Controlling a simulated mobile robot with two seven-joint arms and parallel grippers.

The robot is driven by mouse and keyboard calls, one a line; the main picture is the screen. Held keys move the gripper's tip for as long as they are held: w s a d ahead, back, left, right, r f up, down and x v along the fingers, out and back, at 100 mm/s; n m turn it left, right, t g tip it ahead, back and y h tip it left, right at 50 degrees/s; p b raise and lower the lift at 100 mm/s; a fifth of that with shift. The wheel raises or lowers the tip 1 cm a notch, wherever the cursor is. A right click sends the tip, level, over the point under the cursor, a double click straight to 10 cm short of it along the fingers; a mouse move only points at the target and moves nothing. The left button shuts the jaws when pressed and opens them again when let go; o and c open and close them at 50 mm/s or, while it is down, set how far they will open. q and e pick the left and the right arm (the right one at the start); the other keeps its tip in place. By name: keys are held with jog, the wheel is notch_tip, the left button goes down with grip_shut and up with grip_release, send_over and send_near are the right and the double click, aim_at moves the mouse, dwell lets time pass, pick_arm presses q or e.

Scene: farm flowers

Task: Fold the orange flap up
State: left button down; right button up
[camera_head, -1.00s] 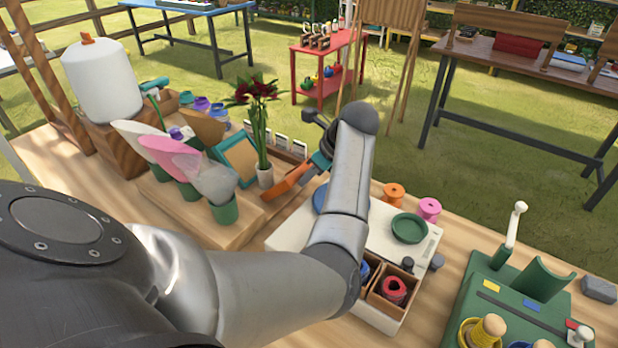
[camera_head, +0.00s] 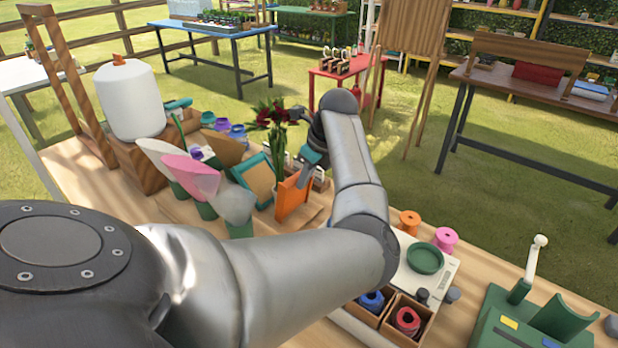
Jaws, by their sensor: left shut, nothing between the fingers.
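My left gripper (camera_head: 304,172), dark with teal parts, is shut and empty at the flap's upper right edge. Its fingertips are small and partly hidden, so I cannot tell whether they touch the flap. My left arm covers what lies to the right of the flap. My right gripper is not in view.
Dark red flowers (camera_head: 270,114) stand close to the gripper. Paper cones (camera_head: 191,177) in green holders are to the left. A green dish (camera_head: 425,258), thread spools (camera_head: 410,222) and a green press (camera_head: 530,325) lie to the right.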

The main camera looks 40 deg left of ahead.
pick_arm(q)
jog(key=shift+s+a+r, duration=0.1)
jog(key=shift+a+r, duration=0.3)
jog(key=shift+a, duration=0.15)
jog(key=a+p+v, duration=0.2)
jog(key=p+v, duration=0.3)
jog(key=v, duration=0.4)
jog(key=shift+r, duration=0.5)
jog(key=shift+s, duration=0.15)
jog(key=shift+d, duration=0.1)
